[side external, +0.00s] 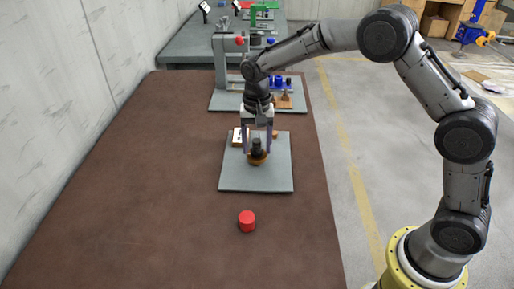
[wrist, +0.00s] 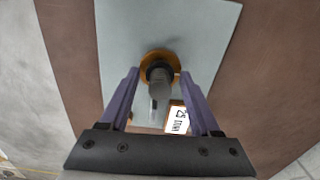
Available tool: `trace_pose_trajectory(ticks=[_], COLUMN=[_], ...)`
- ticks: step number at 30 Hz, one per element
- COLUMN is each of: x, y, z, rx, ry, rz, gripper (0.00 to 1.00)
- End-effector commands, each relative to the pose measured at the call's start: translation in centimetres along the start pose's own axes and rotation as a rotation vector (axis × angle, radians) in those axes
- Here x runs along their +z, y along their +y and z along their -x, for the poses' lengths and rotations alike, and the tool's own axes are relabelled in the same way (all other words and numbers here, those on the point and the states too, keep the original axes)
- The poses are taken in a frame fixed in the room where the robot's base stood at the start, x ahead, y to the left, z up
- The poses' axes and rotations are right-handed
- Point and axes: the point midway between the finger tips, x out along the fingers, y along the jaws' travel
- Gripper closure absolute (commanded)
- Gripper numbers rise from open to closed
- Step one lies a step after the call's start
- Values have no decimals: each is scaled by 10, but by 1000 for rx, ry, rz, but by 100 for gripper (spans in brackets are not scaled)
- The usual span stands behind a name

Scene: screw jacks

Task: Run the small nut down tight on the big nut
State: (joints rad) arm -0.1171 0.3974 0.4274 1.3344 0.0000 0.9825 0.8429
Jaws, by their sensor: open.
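A dark upright post (side external: 257,145) stands on the grey plate (side external: 256,179), with the brass-coloured big nut (side external: 257,160) round its foot. The wrist view shows the big nut (wrist: 147,55) as a ring below a dark, round piece (wrist: 157,67) that looks like the small nut. I cannot tell whether the two nuts touch. A grey shaft (wrist: 159,88) rises from there towards the camera. My gripper (side external: 257,150) points down over the post. In the wrist view its purple fingers (wrist: 159,71) are apart, one on each side of the shaft, with gaps showing.
A small block with a white label (wrist: 178,121) lies on the plate beside the post. A red round cap (side external: 247,221) stands on the brown table in front of the plate. Behind is another plate with a grey frame (side external: 222,65) and blue parts (side external: 280,82). The table's left side is clear.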

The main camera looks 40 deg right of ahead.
Motion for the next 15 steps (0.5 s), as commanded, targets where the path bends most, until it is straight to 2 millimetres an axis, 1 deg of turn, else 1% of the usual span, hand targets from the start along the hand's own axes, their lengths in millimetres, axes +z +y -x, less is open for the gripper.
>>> trace_pose_trajectory(ticks=[15], x=[0], y=[0], z=[0], rx=[0], ry=[0], rz=[659], gripper=[36])
